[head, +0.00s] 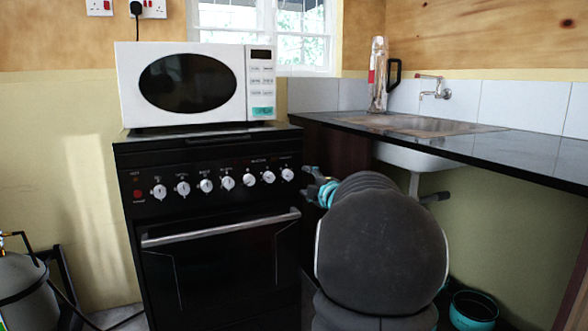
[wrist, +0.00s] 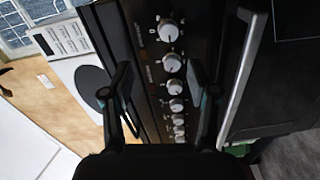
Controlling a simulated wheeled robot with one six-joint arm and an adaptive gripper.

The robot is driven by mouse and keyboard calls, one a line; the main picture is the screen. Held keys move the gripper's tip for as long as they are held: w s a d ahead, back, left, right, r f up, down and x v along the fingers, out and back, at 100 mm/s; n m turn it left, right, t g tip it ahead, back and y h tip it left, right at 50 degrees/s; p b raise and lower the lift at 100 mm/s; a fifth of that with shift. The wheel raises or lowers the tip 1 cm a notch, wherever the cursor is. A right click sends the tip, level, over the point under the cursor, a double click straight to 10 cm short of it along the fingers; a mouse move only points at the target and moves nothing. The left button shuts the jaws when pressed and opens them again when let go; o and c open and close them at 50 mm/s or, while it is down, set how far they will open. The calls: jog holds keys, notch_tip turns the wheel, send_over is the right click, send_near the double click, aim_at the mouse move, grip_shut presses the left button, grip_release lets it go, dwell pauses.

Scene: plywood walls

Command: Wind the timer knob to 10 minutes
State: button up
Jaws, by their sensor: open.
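The black stove's control panel (head: 215,178) carries a row of several silver-white knobs with printed labels too small to read, so I cannot tell which is the timer. The rightmost knob (head: 287,174) is nearest my gripper (head: 309,181), which is just to its right, mostly hidden behind my arm. In the wrist view, turned sideways, the knobs form a column with the rightmost knob (wrist: 169,30) at the top. My gripper (wrist: 160,76) is open and empty there, its fingers in front of the panel on either side of the column. I see no contact with a knob.
A white microwave (head: 184,87) stands on the stove. The oven handle (head: 222,228) juts out below the knobs. A dark counter (head: 505,154) with a sink is at the right. A teal pot (head: 473,311) and a gas cylinder (head: 25,290) are low at the sides.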

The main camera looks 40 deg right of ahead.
aim_at(289, 175)
jog(key=w+m+p, duration=0.2)
jog(key=w+m, duration=0.1)
jog(key=m, duration=0.3)
jog(key=w+d+f+m+p, duration=0.1)
jog(key=w+m+p, duration=0.2)
jog(key=m, duration=0.3)
jog(key=w+d+m+p, duration=0.1)
jog(key=w+m+p, duration=0.2)
jog(key=w+m, duration=0.2)
jog(key=shift+w+d+f+m+h, duration=0.15)
jog(key=shift+m+h, duration=0.05)
jog(key=shift+m, duration=0.35)
jog(key=shift+w+d+f+m+h, duration=0.1)
jog(key=shift+f+m+h, duration=0.1)
jog(key=shift+m, duration=0.35)
grip_shut()
